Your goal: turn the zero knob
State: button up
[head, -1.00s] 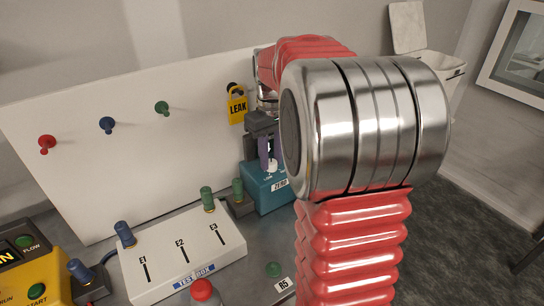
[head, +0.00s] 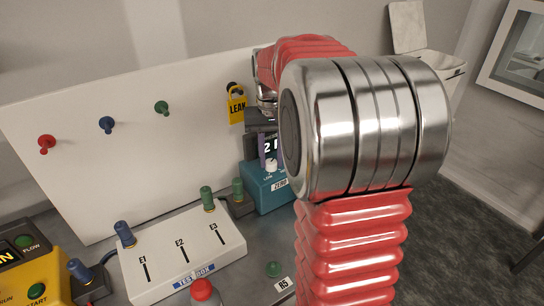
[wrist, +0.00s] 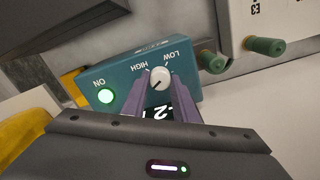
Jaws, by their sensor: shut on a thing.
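The zero knob (wrist: 160,76) is a small white knob with a dark pointer mark, on the teal box (wrist: 125,62) between upside-down LOW and HIGH marks in the wrist view. My gripper (wrist: 156,82) has purple fingers, one on each side of the knob, shut on it. In the head view the knob (head: 271,166) shows on the teal box (head: 268,197) above its ZERO label. My gripper (head: 263,147) is partly hidden there behind my arm. A dark display with white digits shows partly behind the fingers.
A lit green ON button (wrist: 106,96) is beside the knob. A yellow LEAK tag (head: 236,106) hangs on the white panel (head: 60,170) behind. A red-capped item (head: 202,290) stands in front.

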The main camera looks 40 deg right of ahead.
aim_at(271, 161)
jog(key=shift+m, duration=1.1)
jog(key=o, duration=1.1)
jog(key=shift+c, duration=0.2)
jog(key=shift+r, duration=0.1)
notch_tip(271, 161, up, 14)
jog(key=shift+f, duration=0.2)
